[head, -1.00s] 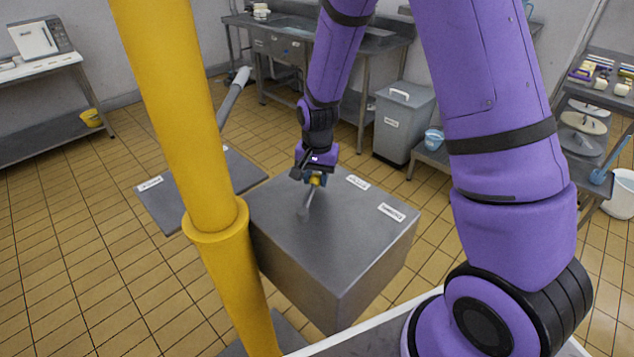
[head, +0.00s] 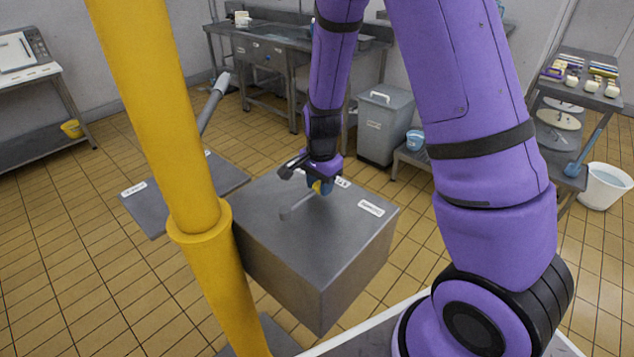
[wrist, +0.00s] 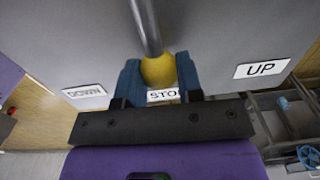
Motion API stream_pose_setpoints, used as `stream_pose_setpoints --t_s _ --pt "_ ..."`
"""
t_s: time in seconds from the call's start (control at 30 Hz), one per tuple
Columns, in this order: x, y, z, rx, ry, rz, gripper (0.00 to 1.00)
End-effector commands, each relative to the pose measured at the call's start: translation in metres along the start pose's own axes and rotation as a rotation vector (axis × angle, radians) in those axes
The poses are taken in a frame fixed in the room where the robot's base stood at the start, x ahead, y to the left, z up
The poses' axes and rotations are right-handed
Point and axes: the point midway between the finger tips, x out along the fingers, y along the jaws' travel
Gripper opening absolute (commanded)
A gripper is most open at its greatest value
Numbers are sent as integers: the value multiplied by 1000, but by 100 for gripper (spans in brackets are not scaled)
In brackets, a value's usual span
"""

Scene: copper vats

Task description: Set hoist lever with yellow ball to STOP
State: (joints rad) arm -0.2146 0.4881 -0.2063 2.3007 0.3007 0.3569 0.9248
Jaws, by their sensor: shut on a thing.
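The hoist lever is a thin grey rod (head: 297,206) on top of a grey metal box (head: 318,240). It leans to the right, and its yellow ball (head: 316,186) also shows in the wrist view (wrist: 158,70). My gripper (head: 321,188) is shut on the ball, with one blue finger on each side (wrist: 158,82). In the wrist view the ball is just above the STOP label (wrist: 163,95), whose right end a finger hides. The DOWN label (wrist: 84,91) is to the left and the UP label (wrist: 261,69) to the right.
A thick yellow post (head: 160,110) stands close in front, left of the box. Behind it is a lower grey panel (head: 160,212) with another grey lever (head: 213,103). A lidded grey bin (head: 381,130) and a steel table (head: 270,45) stand behind. Tiled floor is clear at the left.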

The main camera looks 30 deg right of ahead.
Motion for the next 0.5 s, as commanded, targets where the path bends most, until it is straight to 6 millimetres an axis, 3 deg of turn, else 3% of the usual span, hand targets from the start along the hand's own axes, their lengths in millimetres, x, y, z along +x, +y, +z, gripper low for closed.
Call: stream_pose_setpoints --t_s 0.37,0.4,0.5 --pt "0 0 0 4 0 0 0" --pt "0 0 0 4 0 0 40" --pt "0 0 0 4 0 0 59"
